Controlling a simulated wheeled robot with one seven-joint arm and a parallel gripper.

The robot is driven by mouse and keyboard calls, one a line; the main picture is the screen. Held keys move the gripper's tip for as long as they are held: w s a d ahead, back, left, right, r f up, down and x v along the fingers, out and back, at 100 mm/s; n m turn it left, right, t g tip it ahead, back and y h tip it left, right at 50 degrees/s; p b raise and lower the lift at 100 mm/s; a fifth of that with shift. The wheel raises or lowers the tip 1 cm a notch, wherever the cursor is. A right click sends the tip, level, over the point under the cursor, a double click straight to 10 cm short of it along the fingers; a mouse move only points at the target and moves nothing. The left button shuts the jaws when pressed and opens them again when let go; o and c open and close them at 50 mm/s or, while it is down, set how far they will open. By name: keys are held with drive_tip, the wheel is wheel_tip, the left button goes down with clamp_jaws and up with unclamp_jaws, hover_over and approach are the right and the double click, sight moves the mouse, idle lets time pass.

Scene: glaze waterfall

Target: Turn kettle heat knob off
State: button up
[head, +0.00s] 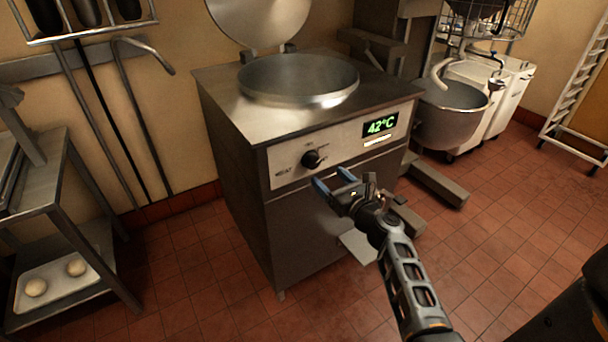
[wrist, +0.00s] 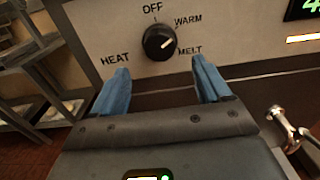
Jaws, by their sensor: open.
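The kettle (head: 230,125) is a steel cabinet with a round open pan in its top and a raised lid. Its black heat knob (head: 312,159) is on the pale front panel. In the wrist view the knob (wrist: 158,42) has OFF above it, WARM and MELT to its right and HEAT to its lower left. Its light pointer mark slants to the upper right, away from OFF, roughly between WARM and MELT. My gripper (head: 332,179) is open and empty, in front of and slightly below the knob. Its blue fingers (wrist: 159,68) are apart either side of the knob's line, not touching it.
A steel valve (wrist: 284,125) is at lower right in the wrist view. A mixer bowl (head: 450,115) stands right; a shelf with a dough tray (head: 62,299) stands left.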

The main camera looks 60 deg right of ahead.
sight(315, 164)
drive_tip(key=x, duration=0.6)
drive_tip(key=shift+w+d, duration=0.15)
drive_tip(key=shift+w, duration=0.2)
drive_tip(key=shift+c, duration=0.2)
drive_tip(key=c, duration=1)
